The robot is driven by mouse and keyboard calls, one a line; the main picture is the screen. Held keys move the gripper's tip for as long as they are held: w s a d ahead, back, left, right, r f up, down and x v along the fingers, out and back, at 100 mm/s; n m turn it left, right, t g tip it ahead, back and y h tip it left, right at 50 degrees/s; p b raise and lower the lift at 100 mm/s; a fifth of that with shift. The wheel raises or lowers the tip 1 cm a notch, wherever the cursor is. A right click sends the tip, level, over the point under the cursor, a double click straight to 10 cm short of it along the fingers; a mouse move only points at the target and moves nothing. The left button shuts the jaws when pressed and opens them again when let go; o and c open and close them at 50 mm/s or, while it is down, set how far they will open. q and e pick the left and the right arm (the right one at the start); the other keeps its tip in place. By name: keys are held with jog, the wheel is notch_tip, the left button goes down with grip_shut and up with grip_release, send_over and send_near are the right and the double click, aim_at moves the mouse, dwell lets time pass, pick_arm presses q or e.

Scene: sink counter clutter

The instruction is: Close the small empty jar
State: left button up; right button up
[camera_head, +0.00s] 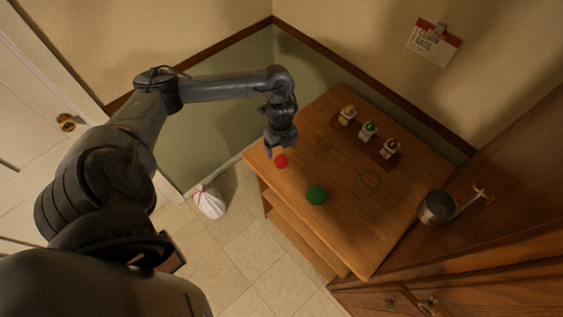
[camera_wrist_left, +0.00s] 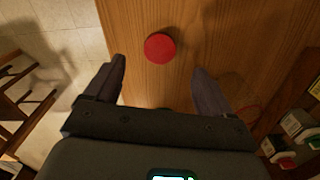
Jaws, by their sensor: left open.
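A red round lid-like disc (camera_head: 281,160) lies near the left edge of the wooden table; it also shows in the left wrist view (camera_wrist_left: 160,47). My left gripper (camera_head: 281,147) is open and empty, pointing down over the disc. In the wrist view the disc is just beyond and between the open fingers (camera_wrist_left: 160,75). A larger green round piece (camera_head: 316,195) lies near the front edge. A faint small ring (camera_head: 323,143) and a larger green-tinted ring (camera_head: 369,180) show on the tabletop; they may be clear jars, but I cannot tell. My right gripper is not in view.
A metal pot (camera_head: 436,207) is at the right by the cabinet. A white bag (camera_head: 209,202) lies on the floor. The table's front right is clear.

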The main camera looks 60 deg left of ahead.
aim_at(281, 160)
pick_arm(q)
notch_tip(281, 160, down, 2)
jog(key=shift+f, duration=0.1)
dwell(0.4)
notch_tip(281, 160, down, 4)
jog(key=shift+d+f+p, duration=0.1)
jog(key=shift+f+p, duration=0.1)
jog(key=shift+p, duration=0.25)
jog(key=shift+f, duration=0.35)
jog(key=shift+c, duration=0.4)
jog(key=c, duration=1)
jog(key=shift+r, duration=0.1)
